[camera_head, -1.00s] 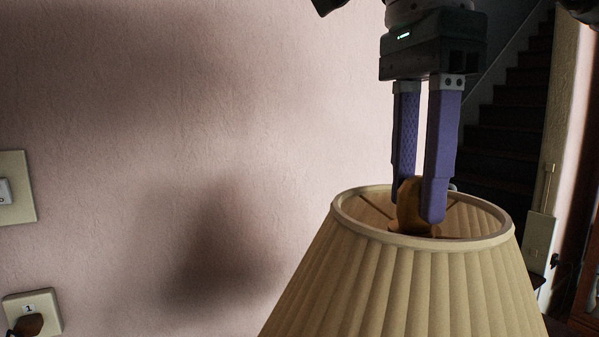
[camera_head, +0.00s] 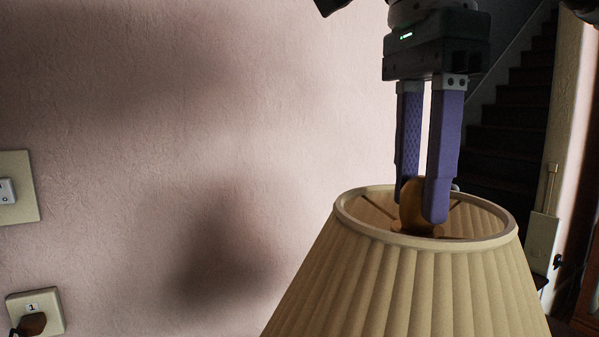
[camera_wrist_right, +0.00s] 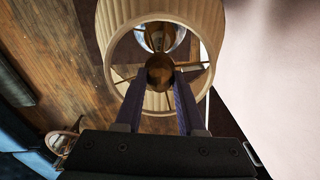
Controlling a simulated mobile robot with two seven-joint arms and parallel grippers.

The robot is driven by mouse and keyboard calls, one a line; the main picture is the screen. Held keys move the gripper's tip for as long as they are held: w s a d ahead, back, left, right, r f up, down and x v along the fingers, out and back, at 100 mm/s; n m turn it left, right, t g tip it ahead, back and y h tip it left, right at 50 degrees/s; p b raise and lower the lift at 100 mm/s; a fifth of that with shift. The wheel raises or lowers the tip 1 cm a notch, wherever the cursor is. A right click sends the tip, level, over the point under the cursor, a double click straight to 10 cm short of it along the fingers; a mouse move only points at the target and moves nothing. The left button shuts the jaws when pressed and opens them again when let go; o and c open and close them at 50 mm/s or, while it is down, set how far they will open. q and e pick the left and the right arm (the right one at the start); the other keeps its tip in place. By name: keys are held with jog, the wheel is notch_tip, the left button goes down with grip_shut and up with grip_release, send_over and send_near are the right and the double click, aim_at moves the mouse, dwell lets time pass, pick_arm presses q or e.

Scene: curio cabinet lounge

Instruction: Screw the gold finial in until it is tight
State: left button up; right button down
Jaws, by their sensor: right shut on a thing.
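The gold finial (camera_head: 411,207) stands at the middle of the lampshade's top opening, in dim light. My right gripper (camera_head: 420,205) points straight down, with its two purple fingers shut on the finial. In the right wrist view the round finial (camera_wrist_right: 160,70) sits between the fingertips, above the shade's thin cross spokes. The pleated cream lampshade (camera_head: 400,290) surrounds it below, and the fingertips reach just inside its top rim. The finial's lower end and thread are hidden. My left gripper is not in view.
A pink textured wall (camera_head: 200,110) is behind and left of the lamp. A light switch (camera_head: 18,190) and a socket with a dark plug (camera_head: 36,312) are on it. Dark stairs (camera_head: 505,130) rise behind at right. The wrist view shows a wooden floor (camera_wrist_right: 60,65).

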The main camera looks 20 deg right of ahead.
jog(key=m, duration=1.1)
jog(key=shift+f+m+p, duration=0.1)
jog(key=shift+m+p, duration=0.2)
jog(key=shift+m, duration=0.1)
jog(key=shift+d, duration=0.1)
jog(key=c, duration=0.8)
grip_release()
jog(key=shift+o, duration=0.9)
jog(key=shift+o, duration=0.4)
jog(key=o, duration=0.5)
